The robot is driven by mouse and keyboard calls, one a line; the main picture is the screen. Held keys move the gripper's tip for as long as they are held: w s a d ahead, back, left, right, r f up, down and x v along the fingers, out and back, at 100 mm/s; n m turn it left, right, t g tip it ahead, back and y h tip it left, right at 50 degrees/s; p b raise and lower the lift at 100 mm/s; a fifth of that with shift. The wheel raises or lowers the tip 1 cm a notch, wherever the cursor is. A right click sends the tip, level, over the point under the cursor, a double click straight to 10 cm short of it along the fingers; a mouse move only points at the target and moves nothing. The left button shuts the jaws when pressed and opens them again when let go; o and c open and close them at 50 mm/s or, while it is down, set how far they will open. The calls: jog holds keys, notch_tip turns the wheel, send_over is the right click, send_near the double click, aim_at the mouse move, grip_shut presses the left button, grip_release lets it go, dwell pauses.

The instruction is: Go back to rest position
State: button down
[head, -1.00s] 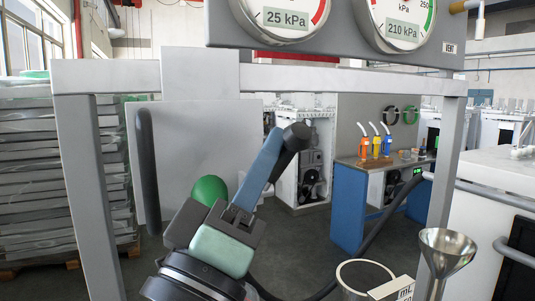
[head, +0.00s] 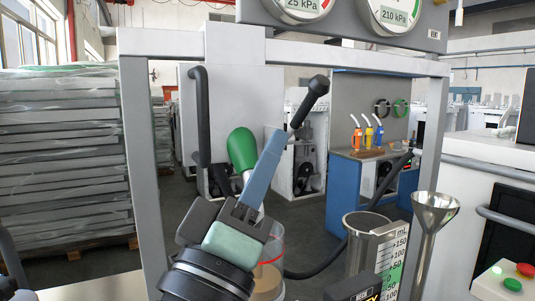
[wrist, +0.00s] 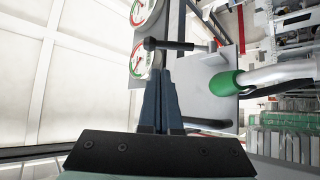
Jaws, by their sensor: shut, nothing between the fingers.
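My gripper (head: 272,150) is in the middle of the head view, its blue fingers closed together and pointing up and to the right. In the wrist view, the closed fingers (wrist: 160,98) point at the gauges, with nothing seen between them. A dark handle with a rounded end (head: 309,101) shows just past the fingertips in the head view. It also lies crosswise beyond them in the wrist view (wrist: 168,44). I cannot tell whether the fingertips touch it.
A grey frame (head: 145,170) carries pressure gauges (head: 393,14). A green bulb (head: 242,148) stands left of my fingers, above a clear container (head: 268,272). A metal beaker (head: 362,255) and a funnel (head: 435,205) are at the right. Stacked panels (head: 60,165) stand at the far left.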

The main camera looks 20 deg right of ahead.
jog(key=shift+w+d, duration=0.1)
jog(key=s+a+r+m+t+y, duration=0.1)
jog(key=s+a+r+t+y, duration=0.3)
jog(key=a+y, duration=0.4)
jog(key=s+a+r+t+y, duration=0.1)
jog(key=a+r+t+y, duration=0.2)
jog(key=a+t+y, duration=0.5)
notch_tip(320, 180, up, 22)
jog(key=g+y+p, duration=0.1)
jog(key=y+p, duration=0.1)
jog(key=p, duration=1.9)
jog(key=shift+s+d+f+y, duration=0.15)
jog(key=shift+s+d+y, duration=0.15)
jog(key=shift+y, duration=0.1)
